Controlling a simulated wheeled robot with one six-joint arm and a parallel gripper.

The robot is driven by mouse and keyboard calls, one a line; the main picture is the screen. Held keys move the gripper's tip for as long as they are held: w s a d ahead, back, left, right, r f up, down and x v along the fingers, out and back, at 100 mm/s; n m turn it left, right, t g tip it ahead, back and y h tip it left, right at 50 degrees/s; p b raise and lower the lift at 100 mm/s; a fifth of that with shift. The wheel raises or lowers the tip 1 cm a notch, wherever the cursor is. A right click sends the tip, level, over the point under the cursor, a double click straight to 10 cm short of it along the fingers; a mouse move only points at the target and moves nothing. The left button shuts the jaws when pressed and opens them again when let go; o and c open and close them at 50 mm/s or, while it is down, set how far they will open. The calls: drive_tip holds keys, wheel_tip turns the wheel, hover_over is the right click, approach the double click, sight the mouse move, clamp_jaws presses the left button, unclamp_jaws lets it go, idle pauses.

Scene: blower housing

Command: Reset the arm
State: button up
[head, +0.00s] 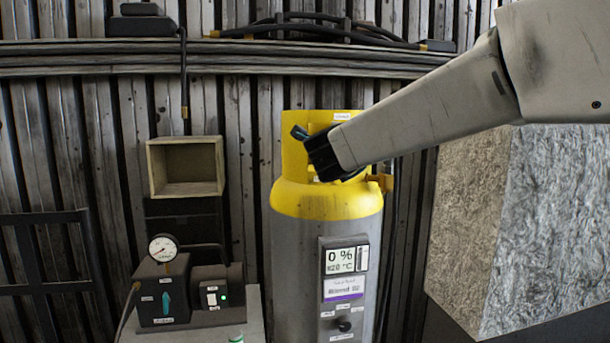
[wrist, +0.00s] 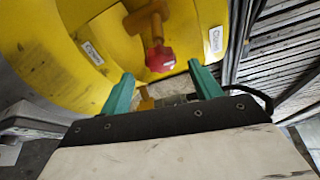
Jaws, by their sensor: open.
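My arm reaches in from the upper right in the head view, and my gripper (head: 300,133) is in front of the yellow top of a grey gas cylinder (head: 295,250). In the wrist view my gripper (wrist: 160,88) has its two green fingers spread apart with nothing held between them. A red valve knob (wrist: 160,58) on a brass stem stands just beyond the fingertips, apart from them. The yellow collar (wrist: 60,65) with small labels lies around it. In the head view the knob is hidden behind my gripper.
A display panel (head: 343,258) reading 0 % is on the cylinder. At left are a pressure gauge (head: 163,248), a switch box (head: 212,292) and an open wooden box (head: 186,140). Cables run along the ribbed wall above. A large rough-faced block (head: 545,220) stands at right, below my arm.

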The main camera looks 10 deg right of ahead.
drive_tip(key=s+a+f+n+g+y, duration=0.1)
drive_tip(key=s+a+f+n+y, duration=0.1)
drive_tip(key=a+f+n+y, duration=0.55)
drive_tip(key=s+a+f+n+g+y, duration=0.2)
drive_tip(key=s+f+n+g, duration=0.2)
drive_tip(key=s+n, duration=0.25)
drive_tip(key=s+a+f+n+g+y, duration=0.1)
drive_tip(key=s+f+n+g+y, duration=0.15)
drive_tip(key=s+f+n, duration=0.35)
drive_tip(key=s+d+f+n+g+h, duration=0.1)
drive_tip(key=s+d, duration=0.3)
drive_tip(key=s, duration=0.5)
drive_tip(key=s+d+f+n+g+h, duration=0.2)
drive_tip(key=s+d, duration=0.3)
drive_tip(key=s, duration=0.4)
drive_tip(key=s+d+f+n+g+h, duration=0.1)
drive_tip(key=s+d+g, duration=0.3)
drive_tip(key=s, duration=0.5)
drive_tip(key=shift+s+d+f+n+h, duration=0.3)
drive_tip(key=shift+s+f+h, duration=0.1)
drive_tip(key=shift+f+h, duration=0.4)
drive_tip(key=shift+c, duration=0.3)
